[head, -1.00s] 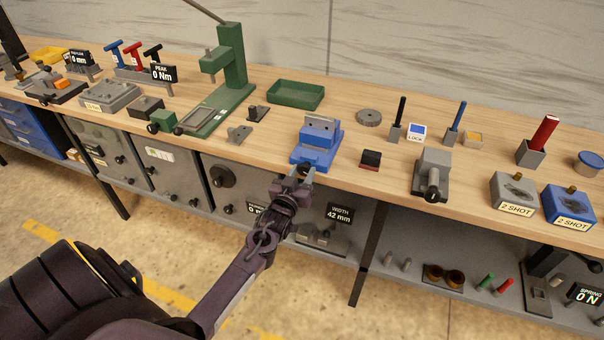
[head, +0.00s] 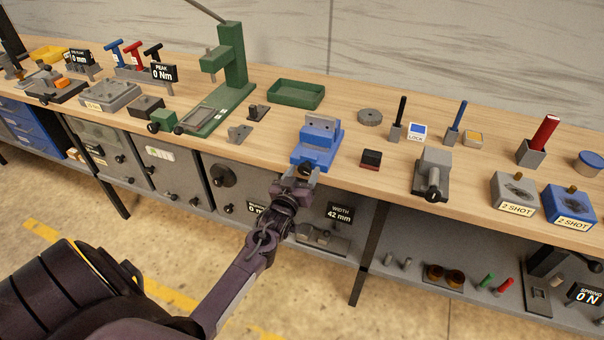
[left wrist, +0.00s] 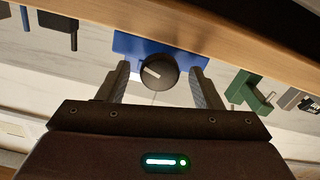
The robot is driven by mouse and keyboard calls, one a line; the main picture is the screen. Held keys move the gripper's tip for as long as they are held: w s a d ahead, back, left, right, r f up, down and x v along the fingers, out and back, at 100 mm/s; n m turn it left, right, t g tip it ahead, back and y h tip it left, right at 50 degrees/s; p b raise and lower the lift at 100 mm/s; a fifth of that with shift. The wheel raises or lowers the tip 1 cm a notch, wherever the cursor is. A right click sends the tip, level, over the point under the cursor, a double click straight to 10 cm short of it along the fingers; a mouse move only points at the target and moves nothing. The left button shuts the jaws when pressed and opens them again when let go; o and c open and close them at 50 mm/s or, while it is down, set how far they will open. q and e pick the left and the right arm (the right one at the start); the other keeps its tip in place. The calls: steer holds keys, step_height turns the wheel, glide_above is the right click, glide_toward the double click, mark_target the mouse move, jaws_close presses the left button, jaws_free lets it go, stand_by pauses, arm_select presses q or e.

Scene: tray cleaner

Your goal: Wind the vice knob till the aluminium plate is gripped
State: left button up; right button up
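The blue vice (head: 316,146) stands at the front edge of the wooden bench, with its dark round knob (head: 305,168) facing me. A thin grey piece (head: 319,121), perhaps the aluminium plate, shows at the vice's top; I cannot tell whether the jaws touch it. My left gripper (head: 298,176) is open just in front of the vice. In the left wrist view the black knob (left wrist: 158,71), with a white mark, lies between the two fingertips, with a gap visible on each side. My right gripper is out of view.
A grey clamp-like fixture (head: 432,172) and a small black and red block (head: 370,160) stand to the right of the vice. A green tray (head: 295,95) lies behind it and a green press (head: 230,70) to the left. A "WIDTH 42 mm" display (head: 340,213) hangs below.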

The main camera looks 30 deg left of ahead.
arm_select(q)
steer(key=b+v, duration=0.1)
steer(key=v, duration=0.6)
steer(key=shift+s+d, duration=0.15)
steer(key=shift+s, duration=0.25)
steer(key=s+d+f+m+g+h, duration=0.1)
steer(key=s+d+f+g, duration=0.3)
steer(key=f, duration=0.7)
steer(key=s+d+f+m+g+h, duration=0.1)
steer(key=s+d+f+m+g, duration=0.1)
steer(key=s+f, duration=0.6)
steer(key=s+d+f+m+g+h, duration=0.1)
steer(key=s+d+f+g, duration=0.15)
steer(key=f, duration=1.05)
steer(key=s+d+f+m+g, duration=0.1)
steer(key=s+f+g, duration=0.1)
steer(key=s+f, duration=0.3)
steer(key=s+d+f+m+g, duration=0.1)
steer(key=s+f, duration=0.4)
steer(key=s, duration=0.8)
steer(key=s+d+f+m+g+h, duration=0.1)
steer(key=s+f+g, duration=0.4)
steer(key=s, duration=0.5)
steer(key=shift+d+m, duration=0.3)
steer(key=shift+d, duration=0.55)
